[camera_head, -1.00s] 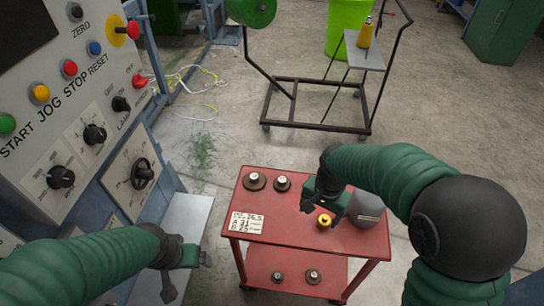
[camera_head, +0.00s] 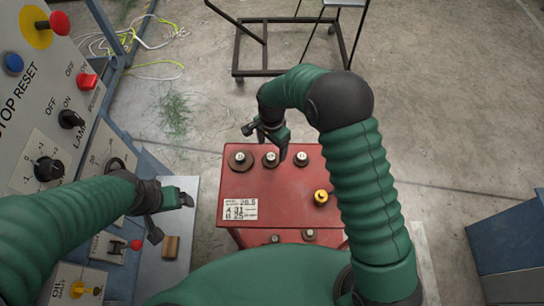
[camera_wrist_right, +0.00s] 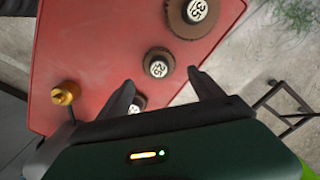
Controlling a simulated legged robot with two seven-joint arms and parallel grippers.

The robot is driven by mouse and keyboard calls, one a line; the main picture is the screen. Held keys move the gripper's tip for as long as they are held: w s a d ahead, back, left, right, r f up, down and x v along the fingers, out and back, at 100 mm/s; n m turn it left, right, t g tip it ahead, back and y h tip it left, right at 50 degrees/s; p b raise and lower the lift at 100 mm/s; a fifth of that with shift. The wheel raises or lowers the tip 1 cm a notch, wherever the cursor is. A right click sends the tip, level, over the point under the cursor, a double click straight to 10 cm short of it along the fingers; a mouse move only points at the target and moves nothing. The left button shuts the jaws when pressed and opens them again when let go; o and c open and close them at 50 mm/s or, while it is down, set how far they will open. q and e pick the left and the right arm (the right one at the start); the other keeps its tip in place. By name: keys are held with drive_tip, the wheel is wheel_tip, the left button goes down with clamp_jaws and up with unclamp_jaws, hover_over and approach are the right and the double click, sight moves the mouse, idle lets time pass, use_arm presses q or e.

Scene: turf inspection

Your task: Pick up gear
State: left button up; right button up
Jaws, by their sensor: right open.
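Three dark gears with pale numbered hubs stand along the back of the red cart top: a wide left gear (camera_head: 240,160), a middle gear (camera_head: 270,159) and a right gear (camera_head: 301,158). My right gripper (camera_head: 267,141) is open and empty, above the back edge near the middle and right gears. In the right wrist view, the gear marked 35 (camera_wrist_right: 190,20) and the gear marked 25 (camera_wrist_right: 158,64) show clearly. The third gear (camera_wrist_right: 138,102) is partly hidden by a finger. My left gripper (camera_head: 172,214) is open and empty over the grey ledge at left.
Smaller gears sit on the lower shelf. A control panel (camera_head: 40,130) is at left, and a black trolley frame (camera_head: 290,72) stands behind.

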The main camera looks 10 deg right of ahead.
sight(271, 156)
drive_tip(key=shift+w+a+f, duration=0.1)
drive_tip(key=shift+f, duration=0.45)
drive_tip(key=shift+a+f, duration=0.15)
drive_tip(key=shift+f, duration=0.2)
drive_tip(key=f, duration=0.1)
drive_tip(key=f+p, duration=0.1)
drive_tip(key=f, duration=0.1)
drive_tip(key=shift+s+a+f, duration=0.15)
drive_tip(key=shift+s+f, duration=0.15)
drive_tip(key=shift+s, duration=0.1)
drive_tip(key=shift+w+d+f, duration=0.2)
drive_tip(key=shift+d+f, duration=0.05)
drive_tip(key=shift+f, duration=0.05)
drive_tip(key=shift+d, duration=0.1)
drive_tip(key=c, duration=0.3)
drive_tip(key=shift+s+a+r, duration=0.1)
drive_tip(key=shift+a, duration=0.15)
drive_tip(key=c, duration=1)
drive_tip(key=shift+c, duration=1.3)
drive_tip(key=shift+d, duration=0.1)
